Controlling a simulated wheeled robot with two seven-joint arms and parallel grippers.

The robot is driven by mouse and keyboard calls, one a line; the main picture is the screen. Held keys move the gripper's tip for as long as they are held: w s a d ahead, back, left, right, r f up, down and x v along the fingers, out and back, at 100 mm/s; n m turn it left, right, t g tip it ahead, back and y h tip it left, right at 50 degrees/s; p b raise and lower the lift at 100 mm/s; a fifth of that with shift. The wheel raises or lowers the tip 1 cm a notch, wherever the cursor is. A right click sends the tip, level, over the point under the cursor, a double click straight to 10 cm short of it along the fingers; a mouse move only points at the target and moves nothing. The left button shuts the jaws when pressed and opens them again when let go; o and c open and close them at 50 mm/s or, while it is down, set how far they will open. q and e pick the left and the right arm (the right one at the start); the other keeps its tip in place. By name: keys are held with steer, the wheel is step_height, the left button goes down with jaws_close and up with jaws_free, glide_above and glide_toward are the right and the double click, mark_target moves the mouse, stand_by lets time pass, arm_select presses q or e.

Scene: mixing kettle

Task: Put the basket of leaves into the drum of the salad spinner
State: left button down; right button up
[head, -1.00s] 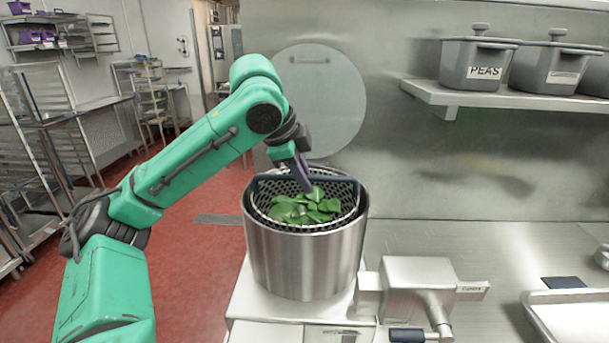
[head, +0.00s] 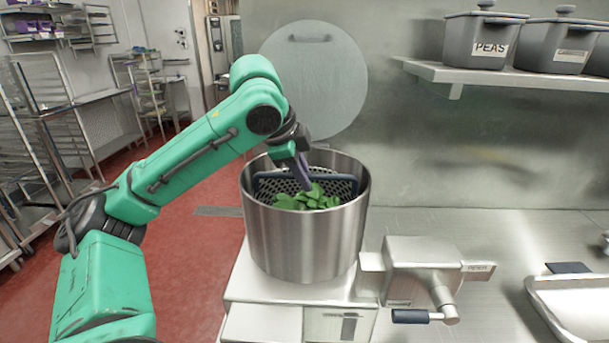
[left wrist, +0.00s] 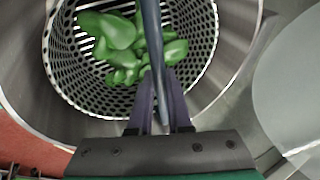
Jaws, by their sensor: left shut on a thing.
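The basket (head: 345,187) is a dark perforated one with a blue bar handle across its top and green leaves (head: 311,199) in it. It sits inside the steel drum (head: 305,241) of the salad spinner, its top below the drum's rim. My left gripper (head: 303,180) reaches down into the drum from the left and is shut on the basket's handle. In the left wrist view, the gripper (left wrist: 160,105) has its fingers either side of the handle bar (left wrist: 153,40), with the perforated basket (left wrist: 85,78) below. The basket's bottom is hidden. My right gripper is not in view.
A crank unit (head: 424,265) with a dark handle stands right of the drum. A metal tray (head: 575,300) lies at the far right. A shelf (head: 440,72) with grey lidded tubs (head: 480,42) is at upper right. The counter between is mostly bare.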

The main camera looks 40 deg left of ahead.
arm_select(q)
steer(key=c, duration=0.8)
jaws_free()
steer(key=shift+o, duration=0.2)
steer(key=o, duration=0.5)
steer(key=shift+s+r+p, duration=0.3)
steer(key=shift+r+p, duration=0.25)
steer(key=shift+r, duration=0.1)
steer(key=p+v, duration=0.3)
steer(key=v, duration=0.2)
steer(key=shift+s+r, duration=0.25)
